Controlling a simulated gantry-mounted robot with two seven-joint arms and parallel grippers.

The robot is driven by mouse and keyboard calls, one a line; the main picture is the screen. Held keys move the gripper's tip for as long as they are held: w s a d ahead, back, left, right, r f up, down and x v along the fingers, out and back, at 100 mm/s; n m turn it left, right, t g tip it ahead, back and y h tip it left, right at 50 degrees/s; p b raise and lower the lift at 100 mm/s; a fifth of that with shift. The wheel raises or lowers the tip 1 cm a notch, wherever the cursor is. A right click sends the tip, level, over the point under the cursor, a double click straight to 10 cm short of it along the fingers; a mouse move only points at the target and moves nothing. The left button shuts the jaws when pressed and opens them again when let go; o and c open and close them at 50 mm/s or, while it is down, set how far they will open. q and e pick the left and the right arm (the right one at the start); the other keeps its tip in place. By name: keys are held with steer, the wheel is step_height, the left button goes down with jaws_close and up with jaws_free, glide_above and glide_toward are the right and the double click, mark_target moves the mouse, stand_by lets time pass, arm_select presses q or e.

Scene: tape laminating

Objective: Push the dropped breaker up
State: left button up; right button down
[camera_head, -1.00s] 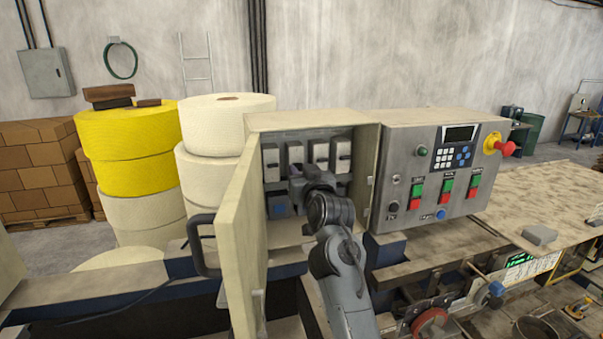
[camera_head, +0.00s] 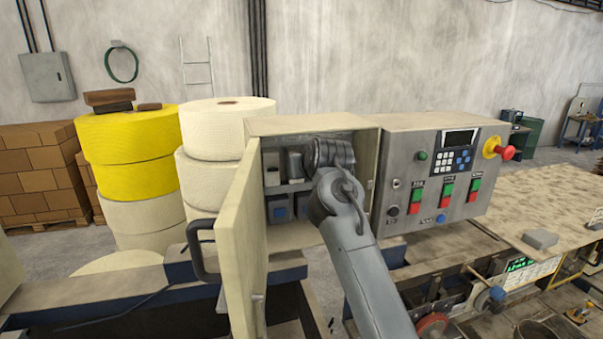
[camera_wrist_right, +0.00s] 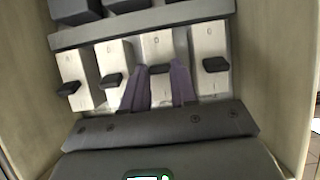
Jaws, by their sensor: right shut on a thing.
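The breakers are in the open cabinet (camera_head: 312,123). The wrist view shows a row of white breakers with black levers, with a "0" mark above each lever in that picture. My right gripper (camera_wrist_right: 160,78) has its two purple fingers on either side of the lever of the third breaker (camera_wrist_right: 157,46) from the left, shut on it. A white breaker (camera_head: 271,166) shows at the left end of the row in the head view. My right arm hides the right part of the row there. My left gripper is not in view.
The cabinet door (camera_head: 240,235) stands open at the left of the cabinet. A lower row has blue-fronted boxes (camera_head: 279,209). The control panel (camera_head: 440,180) with buttons and a red emergency knob (camera_head: 500,151) stands close on the right. Cabinet walls enclose the breakers.

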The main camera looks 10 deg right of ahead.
steer(key=shift+r+g, duration=0.3)
steer(key=shift+g, duration=0.3)
steer(key=shift+w+g, duration=0.1)
steer(key=shift+g, duration=0.2)
steer(key=c, duration=0.9)
jaws_free()
steer(key=shift+b+v, duration=3.55)
steer(key=shift+v, duration=1.9)
